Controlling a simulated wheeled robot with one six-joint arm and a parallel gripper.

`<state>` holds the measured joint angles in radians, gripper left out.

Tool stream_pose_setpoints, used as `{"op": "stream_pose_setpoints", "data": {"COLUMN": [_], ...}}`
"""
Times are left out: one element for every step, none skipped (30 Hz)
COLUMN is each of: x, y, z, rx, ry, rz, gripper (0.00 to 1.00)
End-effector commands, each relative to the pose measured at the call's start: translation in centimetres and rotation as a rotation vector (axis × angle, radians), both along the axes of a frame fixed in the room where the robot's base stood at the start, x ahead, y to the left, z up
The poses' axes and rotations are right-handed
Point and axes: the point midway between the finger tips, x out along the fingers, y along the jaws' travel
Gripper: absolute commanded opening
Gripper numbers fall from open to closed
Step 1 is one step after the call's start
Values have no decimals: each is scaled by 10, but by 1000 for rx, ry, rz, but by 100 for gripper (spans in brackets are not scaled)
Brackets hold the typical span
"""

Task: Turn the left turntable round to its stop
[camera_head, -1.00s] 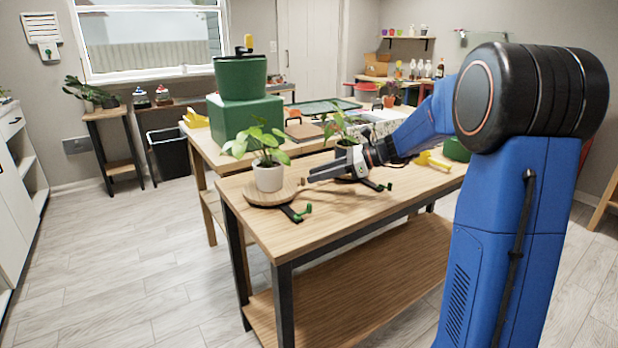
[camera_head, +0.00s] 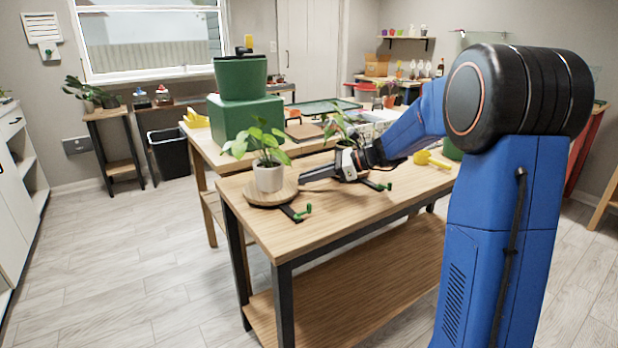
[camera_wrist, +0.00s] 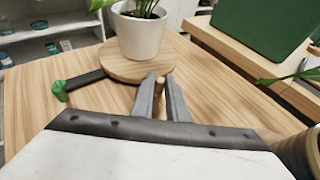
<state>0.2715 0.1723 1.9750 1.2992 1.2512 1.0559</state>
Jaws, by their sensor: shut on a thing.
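The left turntable (camera_head: 252,198) is a round wooden disc near the left end of the table. It also shows in the wrist view (camera_wrist: 116,68). A white pot (camera_head: 269,178) with a leafy plant stands upright on it. A small wooden peg (camera_wrist: 160,86) stands at the disc's near rim in the wrist view. My gripper (camera_wrist: 160,84) is shut on this peg, with one finger on each side. In the head view my gripper (camera_head: 302,178) reaches the disc's right edge. A black bar with a green end (camera_wrist: 60,91) lies beside the disc.
A second potted plant (camera_head: 341,128) stands behind my gripper, its base partly hidden. A yellow scoop (camera_head: 428,159) lies on the table to the right. A green box (camera_head: 245,117) with a green pot stands on the table behind. The front tabletop is mostly clear.

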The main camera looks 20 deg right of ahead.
Motion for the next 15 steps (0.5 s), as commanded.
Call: {"op": "stream_pose_setpoints", "data": {"x": [4,6,10,14,17,22,26,29,32,33,33,33,33,33,33], "y": [0,0,1,1,1,2,3,4,4,4,4,4,4,4,4], "z": [0,0,0,0,-1,-1,-1,-1,-1,-1,-1,-1,-1,-2,-2], "rx": [1,1,1,2,2,2,2,2,2,2,2,2,1,1,1], "ry": [-1,-1,0,0,0,0,0,0,2,2,1,2,3,3,3], "rz": [-1,-1,0,0,0,1,1,0,0,0,-1,-1,-1,-1,-1], "gripper": [0,0,0,0,0,0,0,0,0,0,0,0,0,0,0]}}
